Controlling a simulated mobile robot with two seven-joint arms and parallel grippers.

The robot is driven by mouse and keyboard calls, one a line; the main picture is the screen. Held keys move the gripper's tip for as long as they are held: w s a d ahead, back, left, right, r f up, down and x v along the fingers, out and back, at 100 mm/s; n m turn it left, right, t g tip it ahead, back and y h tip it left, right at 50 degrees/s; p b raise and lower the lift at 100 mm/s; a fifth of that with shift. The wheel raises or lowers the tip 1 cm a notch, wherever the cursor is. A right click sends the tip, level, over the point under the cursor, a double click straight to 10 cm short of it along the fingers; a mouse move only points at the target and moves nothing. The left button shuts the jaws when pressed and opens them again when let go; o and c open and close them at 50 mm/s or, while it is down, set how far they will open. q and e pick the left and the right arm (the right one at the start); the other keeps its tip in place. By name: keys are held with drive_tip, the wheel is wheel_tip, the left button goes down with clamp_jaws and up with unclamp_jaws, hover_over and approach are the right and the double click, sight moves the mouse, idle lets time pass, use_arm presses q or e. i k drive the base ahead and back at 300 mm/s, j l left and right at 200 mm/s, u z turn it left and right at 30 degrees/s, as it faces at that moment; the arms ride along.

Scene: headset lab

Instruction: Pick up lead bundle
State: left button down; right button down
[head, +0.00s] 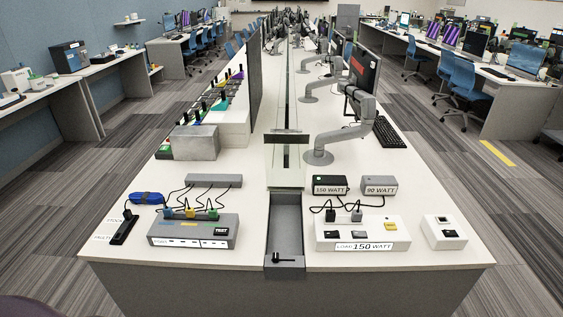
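A small blue bundle (147,198), which looks like the lead bundle, lies on the white bench near its left front edge. Its details are too small to tell. A black strip (125,227) lies in front of it, beside labels reading STOCK and FAULTY. To the right is a grey test box (193,230) with coloured plugs on top. Black leads run from these plugs back to a grey bar (214,181). Neither of my grippers is in view.
A grey channel (285,225) splits the bench. Right of it stand a white load box (362,233), two power bricks labelled 150 WATT (329,185) and 90 WATT (379,185), and a small switch box (445,232). A metal box (195,142) and monitor arm (335,140) stand behind.

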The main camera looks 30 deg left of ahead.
sight(140, 197)
drive_tip(key=j+u, duration=0.1)
drive_tip(key=u, duration=1.05)
drive_tip(key=i+j+u, duration=0.2)
drive_tip(key=j, duration=0.2)
drive_tip(key=j+u, duration=0.25)
drive_tip(key=j, duration=0.2)
drive_tip(key=i+j+u, duration=0.2)
drive_tip(key=j+u, duration=0.25)
drive_tip(key=i+j+u, duration=0.25)
drive_tip(key=u, duration=0.15)
drive_tip(key=i+j+u, duration=0.3)
drive_tip(key=u, duration=0.15)
drive_tip(key=i+j+u, duration=0.3)
drive_tip(key=u, duration=0.15)
drive_tip(key=i+j+z, duration=0.1)
drive_tip(key=i, duration=0.5)
drive_tip(key=i+j+z, duration=0.1)
drive_tip(key=i, duration=0.55)
drive_tip(key=i+z, duration=0.5)
drive_tip(key=i+j+z, duration=0.1)
drive_tip(key=i+z, duration=0.4)
drive_tip(key=i+l+z, duration=0.1)
drive_tip(key=i+z, duration=0.4)
drive_tip(key=z, duration=0.25)
drive_tip(key=i+z, duration=0.6)
drive_tip(key=z, duration=0.15)
drive_tip(key=i+z, duration=0.25)
drive_tip(key=z, duration=0.15)
drive_tip(key=i+z, duration=0.35)
drive_tip(key=k, duration=0.1)
